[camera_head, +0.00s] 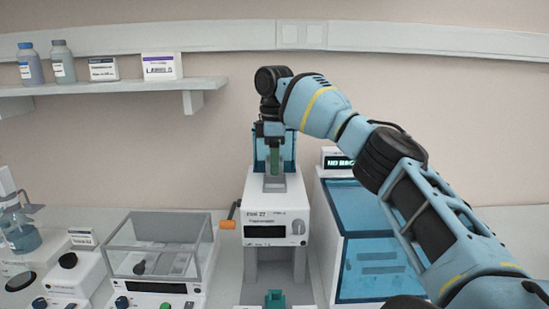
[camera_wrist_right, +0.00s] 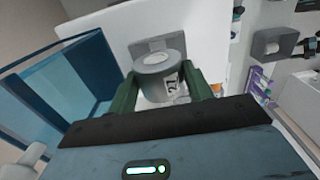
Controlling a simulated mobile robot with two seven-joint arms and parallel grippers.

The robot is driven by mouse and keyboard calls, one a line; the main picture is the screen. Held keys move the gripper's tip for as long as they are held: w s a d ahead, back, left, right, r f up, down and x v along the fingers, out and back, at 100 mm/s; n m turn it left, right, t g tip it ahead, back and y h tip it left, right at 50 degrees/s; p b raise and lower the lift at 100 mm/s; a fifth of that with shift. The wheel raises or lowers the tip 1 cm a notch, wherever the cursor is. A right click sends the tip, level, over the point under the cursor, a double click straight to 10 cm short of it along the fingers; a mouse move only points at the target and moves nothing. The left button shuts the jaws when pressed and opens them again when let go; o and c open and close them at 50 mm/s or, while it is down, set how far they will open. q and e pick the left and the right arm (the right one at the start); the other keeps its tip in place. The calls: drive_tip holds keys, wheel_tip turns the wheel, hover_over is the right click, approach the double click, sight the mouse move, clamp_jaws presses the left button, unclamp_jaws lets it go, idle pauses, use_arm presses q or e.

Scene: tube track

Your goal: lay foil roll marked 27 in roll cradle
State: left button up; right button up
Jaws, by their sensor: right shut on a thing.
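My right gripper (camera_head: 273,165) is above the white machine (camera_head: 275,219), whose front label appears to read "FOIL 27". In the right wrist view its green fingers (camera_wrist_right: 163,90) are shut on a grey roll (camera_wrist_right: 152,80) with a small printed label; its number is too small to read. A grey bracket on the machine's top, which looks like the roll cradle (camera_head: 275,186), is just below the fingers. Whether the roll touches it cannot be told. In the head view the roll is mostly hidden by the fingers. My left gripper is not in view.
A clear-walled balance (camera_head: 155,250) stands to the left. A wall shelf (camera_head: 100,90) holds bottles and boxes.

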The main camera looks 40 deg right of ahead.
drive_tip(key=shift+f, duration=1.15)
idle(0.8)
drive_tip(key=o, duration=1.1)
drive_tip(key=shift+r, duration=0.1)
drive_tip(key=shift+r, duration=3.8)
drive_tip(key=shift+s+f, duration=0.1)
drive_tip(key=shift+s, duration=0.05)
